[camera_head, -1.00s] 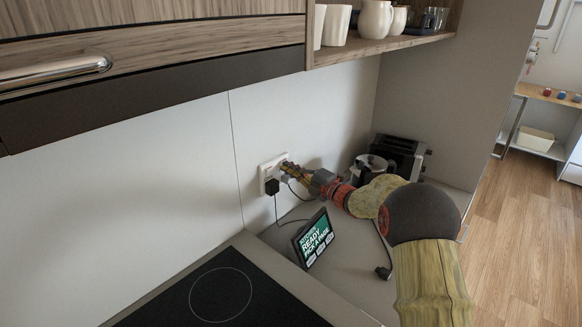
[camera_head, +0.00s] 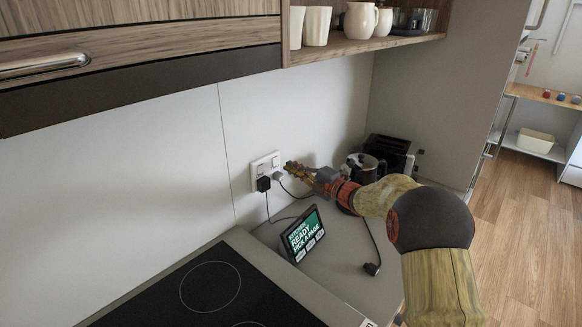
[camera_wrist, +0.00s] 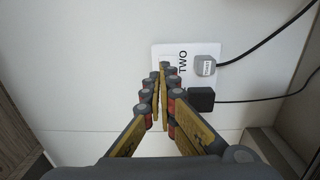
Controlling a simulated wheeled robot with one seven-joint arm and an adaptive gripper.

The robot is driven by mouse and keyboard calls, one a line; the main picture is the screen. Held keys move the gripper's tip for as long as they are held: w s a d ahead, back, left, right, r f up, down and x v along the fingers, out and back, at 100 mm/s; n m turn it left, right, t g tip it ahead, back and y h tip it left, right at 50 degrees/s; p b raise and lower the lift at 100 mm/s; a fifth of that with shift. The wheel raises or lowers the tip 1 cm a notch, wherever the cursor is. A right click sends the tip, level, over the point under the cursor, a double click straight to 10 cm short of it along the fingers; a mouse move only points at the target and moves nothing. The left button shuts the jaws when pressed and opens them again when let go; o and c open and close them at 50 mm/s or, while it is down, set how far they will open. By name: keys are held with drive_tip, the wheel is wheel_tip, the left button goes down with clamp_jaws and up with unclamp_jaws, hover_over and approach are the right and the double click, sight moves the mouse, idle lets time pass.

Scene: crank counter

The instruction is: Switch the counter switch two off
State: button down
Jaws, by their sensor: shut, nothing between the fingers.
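The white double socket plate (camera_head: 258,168) is on the wall behind the counter. Small switches show on its upper part, but their on or off position is too small to tell. In the wrist view the plate (camera_wrist: 170,48) bears the label "TWO", turned sideways. A grey plug (camera_wrist: 206,66) and a black plug (camera_wrist: 201,98) are in it; the black plug also shows in the head view (camera_head: 263,184). My gripper (camera_head: 289,166) is shut and empty, just right of the plate, with a small gap in the head view. In the wrist view its fingers (camera_wrist: 163,72) hide part of the plate.
A tablet (camera_head: 303,236) stands on the counter below the socket, beside the black hob (camera_head: 160,295). A kettle (camera_head: 366,167) and a toaster (camera_head: 390,150) stand in the corner behind my arm. A loose cable end (camera_head: 372,268) lies on the counter. A cup shelf (camera_head: 400,41) is above.

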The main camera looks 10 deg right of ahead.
drive_tip(key=p+v, duration=0.2)
drive_tip(key=v, duration=0.6)
drive_tip(key=shift+r, duration=0.45)
